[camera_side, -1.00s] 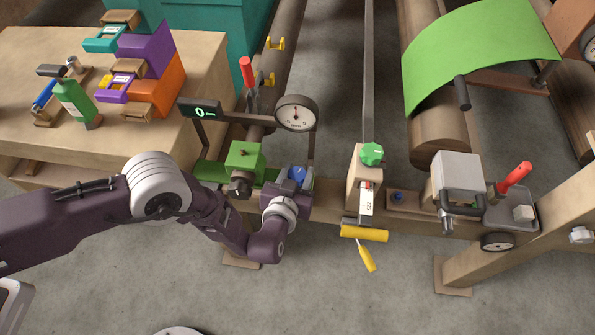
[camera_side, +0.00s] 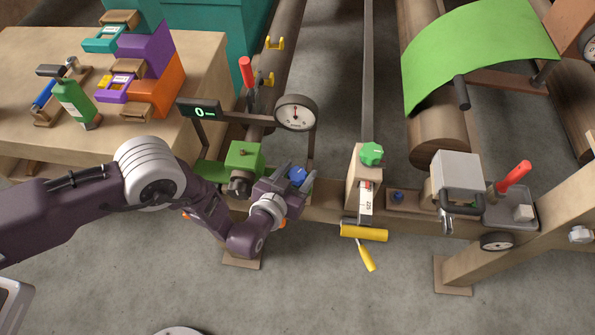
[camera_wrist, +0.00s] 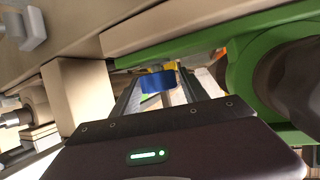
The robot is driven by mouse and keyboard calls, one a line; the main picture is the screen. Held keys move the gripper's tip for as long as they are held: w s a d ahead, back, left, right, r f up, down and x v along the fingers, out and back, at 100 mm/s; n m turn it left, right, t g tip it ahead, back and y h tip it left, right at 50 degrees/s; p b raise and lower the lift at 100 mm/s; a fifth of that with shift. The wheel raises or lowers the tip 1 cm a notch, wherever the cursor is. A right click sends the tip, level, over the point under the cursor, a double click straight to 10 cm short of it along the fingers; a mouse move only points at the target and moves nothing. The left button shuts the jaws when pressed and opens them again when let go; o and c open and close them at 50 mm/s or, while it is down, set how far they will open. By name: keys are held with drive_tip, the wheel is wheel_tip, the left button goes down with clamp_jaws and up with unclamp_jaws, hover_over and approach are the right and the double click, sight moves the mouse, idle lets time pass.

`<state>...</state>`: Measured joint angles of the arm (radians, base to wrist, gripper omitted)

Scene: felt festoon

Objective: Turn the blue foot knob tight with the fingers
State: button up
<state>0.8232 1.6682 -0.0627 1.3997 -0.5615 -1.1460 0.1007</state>
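The blue foot knob (camera_side: 297,175) sits on the low front beam, just right of the green block (camera_side: 244,158). My gripper (camera_side: 296,173) comes at it from the front left, one finger on either side of it. In the wrist view the knob (camera_wrist: 158,81) shows as a short blue cylinder between the spread fingers (camera_wrist: 163,88). Gaps show beside the knob, so the fingers look open and apart from it. How deep the knob lies between the fingertips is hard to tell.
A dial gauge (camera_side: 296,113) and a digital readout (camera_side: 199,109) stand behind the knob. A wooden post with a green knob (camera_side: 371,154) and another blue knob (camera_side: 397,196) are to the right. Open floor lies in front.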

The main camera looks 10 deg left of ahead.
drive_tip(key=shift+o, duration=0.4)
drive_tip(key=v, duration=0.7)
